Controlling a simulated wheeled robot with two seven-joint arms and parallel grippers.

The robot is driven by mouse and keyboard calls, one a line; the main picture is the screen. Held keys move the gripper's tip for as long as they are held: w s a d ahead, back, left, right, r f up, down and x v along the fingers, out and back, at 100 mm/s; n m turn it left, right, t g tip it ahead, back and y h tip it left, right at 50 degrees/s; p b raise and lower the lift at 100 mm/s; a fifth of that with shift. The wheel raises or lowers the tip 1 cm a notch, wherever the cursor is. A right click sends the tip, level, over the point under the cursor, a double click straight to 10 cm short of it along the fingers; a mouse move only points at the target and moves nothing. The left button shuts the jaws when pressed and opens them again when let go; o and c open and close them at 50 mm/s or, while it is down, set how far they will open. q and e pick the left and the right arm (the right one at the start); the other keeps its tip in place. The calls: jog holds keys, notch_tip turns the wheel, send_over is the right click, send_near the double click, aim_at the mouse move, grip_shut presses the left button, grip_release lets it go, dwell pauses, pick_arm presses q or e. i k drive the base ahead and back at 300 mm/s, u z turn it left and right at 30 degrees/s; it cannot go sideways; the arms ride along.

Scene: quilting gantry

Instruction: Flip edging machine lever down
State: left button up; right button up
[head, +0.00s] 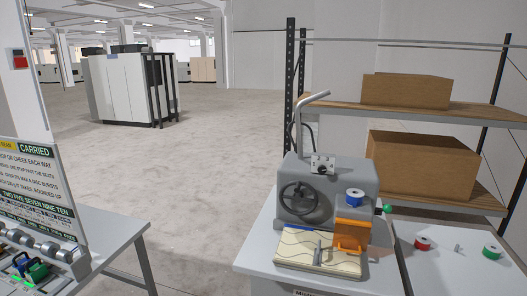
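The grey edging machine (345,187) stands on a light table at the right of centre in the head view. A bent grey bar (299,128) rises from its back left, its top end angled up to the right. A small light plate with dark spots (322,164) sits on the machine's upper front edge. I cannot tell for sure which part is the lever; the bar stands upright. A dark handwheel (298,198) is on the front face. An orange bracket (350,236) and a blue spool (354,197) are at its right. Neither gripper is in view.
A cream patterned pad (300,254) lies before the machine. A shelf rack with cardboard boxes (420,165) stands behind and right. A right-hand tabletop (440,270) holds red and green spools. A sign board (35,195) and table are at left. Open floor (200,170) lies between.

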aim_at(387, 209)
jog(key=k, duration=0.6)
jog(key=u, duration=0.15)
jog(key=i, duration=0.65)
jog(key=z, duration=0.75)
jog(key=i, duration=0.45)
jog(key=z, duration=0.45)
